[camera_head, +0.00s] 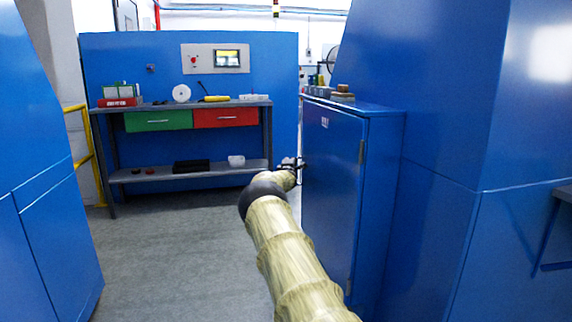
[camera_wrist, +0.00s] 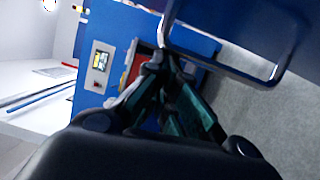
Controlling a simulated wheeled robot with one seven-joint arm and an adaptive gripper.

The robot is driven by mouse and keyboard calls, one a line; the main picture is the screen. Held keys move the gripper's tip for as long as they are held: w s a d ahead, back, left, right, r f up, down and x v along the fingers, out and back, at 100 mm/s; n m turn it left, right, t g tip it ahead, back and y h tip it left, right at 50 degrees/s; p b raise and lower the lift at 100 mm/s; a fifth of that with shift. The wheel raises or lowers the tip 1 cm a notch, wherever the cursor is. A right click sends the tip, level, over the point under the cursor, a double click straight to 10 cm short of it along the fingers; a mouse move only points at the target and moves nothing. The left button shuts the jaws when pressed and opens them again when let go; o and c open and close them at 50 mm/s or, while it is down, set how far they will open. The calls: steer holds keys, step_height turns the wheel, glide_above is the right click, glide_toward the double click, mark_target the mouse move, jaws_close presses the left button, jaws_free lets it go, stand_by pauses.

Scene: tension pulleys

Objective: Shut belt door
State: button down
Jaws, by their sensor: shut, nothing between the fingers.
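The blue door (camera_head: 333,200) forms the front of a low blue cabinet on the right in the head view, with hinges on its right edge. It looks about flush with the cabinet, but I cannot tell whether it is fully shut. A grey bar handle (camera_wrist: 218,72) crosses just beyond and right of the fingertips, in front of a blue surface. I cannot tell whether they touch.
A workbench (camera_head: 230,103) with green and red drawers stands at the back. Tall blue machine housings flank the aisle on the left (camera_head: 40,190) and right (camera_head: 440,110). Small items sit on the cabinet top. The grey floor (camera_head: 170,260) between is clear.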

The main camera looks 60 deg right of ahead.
steer(key=shift+s+d, duration=0.25)
steer(key=shift+d, duration=0.1)
steer(key=shift+s+d, duration=0.2)
steer(key=shift+s, duration=0.05)
steer(key=w+a+p, duration=0.1)
steer(key=a+p, duration=0.2)
steer(key=a, duration=1)
steer(key=shift+w+a+f, duration=0.3)
steer(key=shift+a+f, duration=0.1)
